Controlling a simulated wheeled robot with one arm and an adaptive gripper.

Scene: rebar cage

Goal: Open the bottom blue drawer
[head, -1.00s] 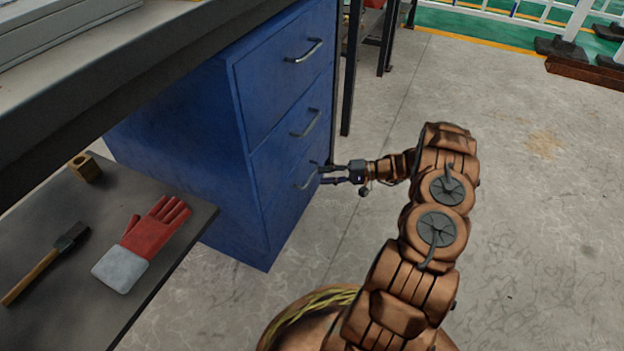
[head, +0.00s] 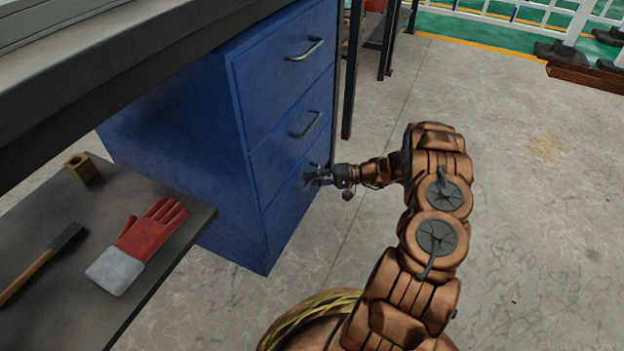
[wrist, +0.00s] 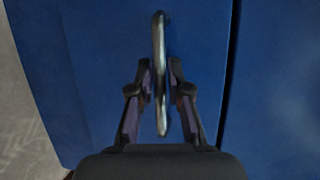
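The blue drawer cabinet (head: 185,135) stands under the bench. Its bottom drawer (head: 290,215) is flush with the front, closed. My gripper (head: 312,177) is at the bottom drawer's handle in the head view and largely covers it. In the wrist view the metal handle (wrist: 160,45) runs upright between the two fingers of my gripper (wrist: 160,77). The fingers lean inward and are closed in on the bar from both sides. Any thin gap at the pads is too small to tell.
The upper drawer handles (head: 305,50) stick out above. A low table (head: 60,305) at the left bears a hammer (head: 40,265), a red and grey glove (head: 140,245) and a brass-coloured nut (head: 82,168). The concrete floor (head: 520,220) at the right is clear.

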